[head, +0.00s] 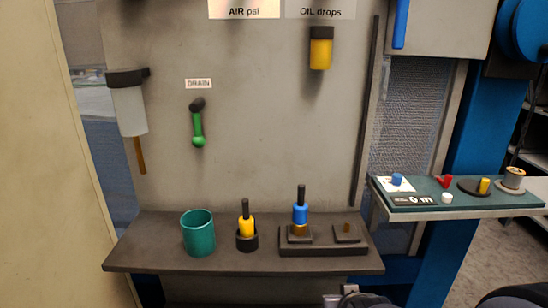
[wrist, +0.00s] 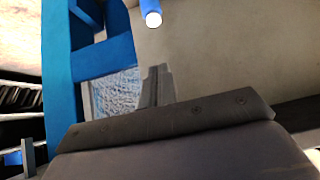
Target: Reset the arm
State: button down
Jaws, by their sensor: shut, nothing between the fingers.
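My gripper (wrist: 158,88) shows in the wrist view as narrow grey fingers beyond a broad dark body with screws. The fingers are together with nothing between them. They appear against the mesh panel and the grey wall, apart from any object. In the head view only small parts of my arm show at the bottom edge, and the fingertips cannot be made out there.
A dark shelf (head: 150,262) holds a teal cup (head: 198,233), a yellow die (head: 246,227) in a round holder and a blue die (head: 300,214) on a two-place block (head: 322,250). A green side tray (head: 460,201) carries small parts. A green-handled drain lever (head: 198,128) is on the wall.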

jog(key=s+r+g+p, duration=0.1)
jog(key=s+r+p, duration=0.4)
jog(key=r+p, duration=0.6)
jog(key=s+a+r+g+p, duration=0.1)
jog(key=s+r+p, duration=0.5)
jog(key=r+p, duration=0.5)
jog(key=shift+a, duration=0.2)
jog(key=shift+s, duration=0.15)
dwell(0.4)
